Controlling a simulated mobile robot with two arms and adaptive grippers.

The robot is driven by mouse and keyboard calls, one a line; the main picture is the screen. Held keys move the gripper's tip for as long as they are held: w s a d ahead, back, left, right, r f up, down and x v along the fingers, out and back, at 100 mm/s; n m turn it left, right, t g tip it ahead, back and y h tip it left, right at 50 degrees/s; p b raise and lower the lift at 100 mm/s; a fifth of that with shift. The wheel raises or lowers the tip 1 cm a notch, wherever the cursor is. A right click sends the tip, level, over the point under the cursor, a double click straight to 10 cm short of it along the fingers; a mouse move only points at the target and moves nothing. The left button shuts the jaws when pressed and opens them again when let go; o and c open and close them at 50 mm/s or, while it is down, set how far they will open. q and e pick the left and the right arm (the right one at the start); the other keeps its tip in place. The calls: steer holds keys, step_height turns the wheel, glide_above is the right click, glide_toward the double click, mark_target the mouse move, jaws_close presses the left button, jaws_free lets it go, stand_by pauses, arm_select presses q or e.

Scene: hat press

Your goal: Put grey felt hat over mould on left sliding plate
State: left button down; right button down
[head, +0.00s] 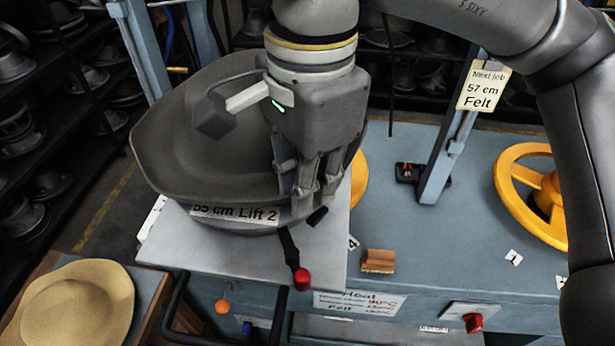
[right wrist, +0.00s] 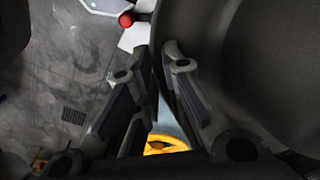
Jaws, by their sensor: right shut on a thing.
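The grey felt hat (head: 180,150) is large and dark, with a wide brim, and is tilted above the left sliding plate (head: 165,250). My right gripper (head: 312,205) comes down from above and is shut on the hat's near right edge. In the right wrist view the felt (right wrist: 245,70) fills the right side, with its edge between the fingers (right wrist: 160,60). The mould is mostly hidden under the hat; a grey rounded base shows below a label (head: 235,213) reading "55 cm Lift 2". I cannot tell whether the hat touches the mould. My left gripper is out of view.
A straw hat (head: 70,305) lies at the lower left. A red-knobbed lever (head: 302,279) stands at the plate's front edge. A blue post (head: 450,140), a yellow handwheel (head: 535,190) and a wooden block (head: 378,261) are to the right. Shelves of moulds line the left.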

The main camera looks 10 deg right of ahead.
steer(key=shift+f+b, duration=0.25)
steer(key=shift+b, duration=0.45)
stand_by(0.6)
steer(key=c, duration=1.5)
jaws_free()
steer(key=shift+o, duration=0.2)
steer(key=shift+r, duration=0.1)
step_height(320, 180, up, 12)
steer(key=shift+s, duration=0.2)
steer(key=shift+d, duration=0.1)
